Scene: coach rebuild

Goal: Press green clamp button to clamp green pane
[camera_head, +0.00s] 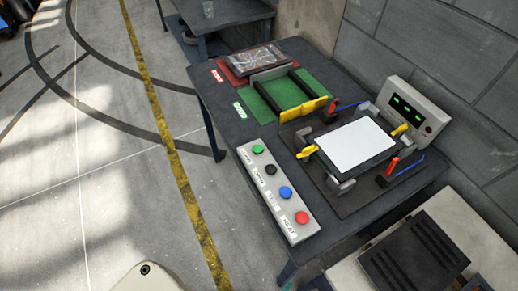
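A pale grey button strip (279,192) lies along the front left of the dark table. Its green button (258,149) is at the far end, followed by black, blue and red buttons; the labels are too small to read surely. A white rectangular pane (356,145) lies flat in a dark fixture to the right of the strip. Grey blocks, yellow pieces and red-and-blue levers surround it. I cannot tell whether the clamps touch the pane. No pane shows green on its face. My gripper is not in view.
A grey panel (408,108) with lit green displays stands behind the fixture. A green mat (311,92) with black rails and a yellow bar, and a red mat (232,75) under a dark framed pane, lie farther back. The block wall bounds the right; open floor lies left.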

